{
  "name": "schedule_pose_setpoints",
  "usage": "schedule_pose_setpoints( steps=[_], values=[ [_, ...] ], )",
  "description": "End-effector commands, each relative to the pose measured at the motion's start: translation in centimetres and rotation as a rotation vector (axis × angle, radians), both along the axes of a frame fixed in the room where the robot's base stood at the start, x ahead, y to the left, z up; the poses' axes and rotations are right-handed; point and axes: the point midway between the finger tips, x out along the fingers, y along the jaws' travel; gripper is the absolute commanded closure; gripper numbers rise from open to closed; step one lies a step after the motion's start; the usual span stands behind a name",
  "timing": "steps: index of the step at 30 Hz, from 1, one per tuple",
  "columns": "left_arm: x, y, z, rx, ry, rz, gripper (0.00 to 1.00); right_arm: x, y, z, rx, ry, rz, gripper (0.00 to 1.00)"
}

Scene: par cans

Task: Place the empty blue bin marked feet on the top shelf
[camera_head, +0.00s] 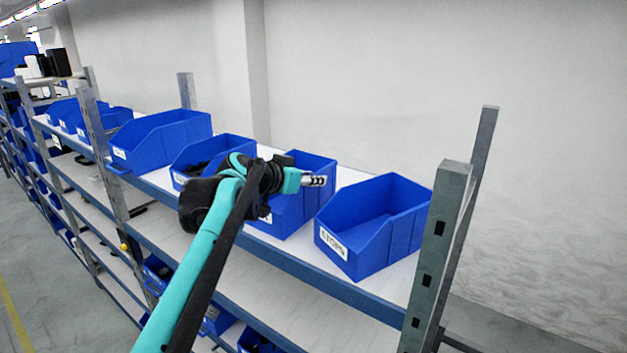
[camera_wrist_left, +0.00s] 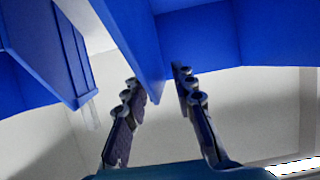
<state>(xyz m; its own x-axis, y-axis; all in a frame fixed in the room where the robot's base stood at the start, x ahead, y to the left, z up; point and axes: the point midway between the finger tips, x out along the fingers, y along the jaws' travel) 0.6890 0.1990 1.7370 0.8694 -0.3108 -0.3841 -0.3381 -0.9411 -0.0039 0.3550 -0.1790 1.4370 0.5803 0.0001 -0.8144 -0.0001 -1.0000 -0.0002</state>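A blue bin (camera_head: 318,169) stands upright on the top shelf (camera_head: 322,284), behind my left gripper. Its front label is mostly hidden by my arm, so I cannot read "feet" on it, and I cannot see its full inside. My left gripper (camera_head: 316,180) is at the right side of this bin, near the top of its wall. In the left wrist view, the gripper (camera_wrist_left: 157,82) has its fingers apart, with the edge of a blue bin wall (camera_wrist_left: 128,40) between them. A gap shows on the right of the wall. My right gripper is not in view.
A blue bin (camera_head: 388,218) with a label seeming to read "STOPS" stands to the right, a narrow gap away. More blue bins (camera_head: 160,142) line the shelf to the left. A metal post (camera_head: 437,255) bounds the right end. Lower shelves hold more bins.

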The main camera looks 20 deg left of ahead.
Motion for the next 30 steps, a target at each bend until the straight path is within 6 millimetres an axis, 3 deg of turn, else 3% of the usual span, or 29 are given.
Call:
schedule_pose_setpoints(
  steps=[9, 15, 30],
  values=[
    [-6.0, 2.3, 2.3, -0.001, 0.000, 0.004, 0.74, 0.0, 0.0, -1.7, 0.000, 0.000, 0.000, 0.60],
    [-8.7, 3.2, 3.6, 0.000, 0.000, 0.002, 0.74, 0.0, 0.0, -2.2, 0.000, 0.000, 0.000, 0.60],
    [-9.5, 3.4, 4.1, 0.000, 0.000, 0.000, 0.74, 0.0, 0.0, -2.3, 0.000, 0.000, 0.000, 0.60]
  ],
)
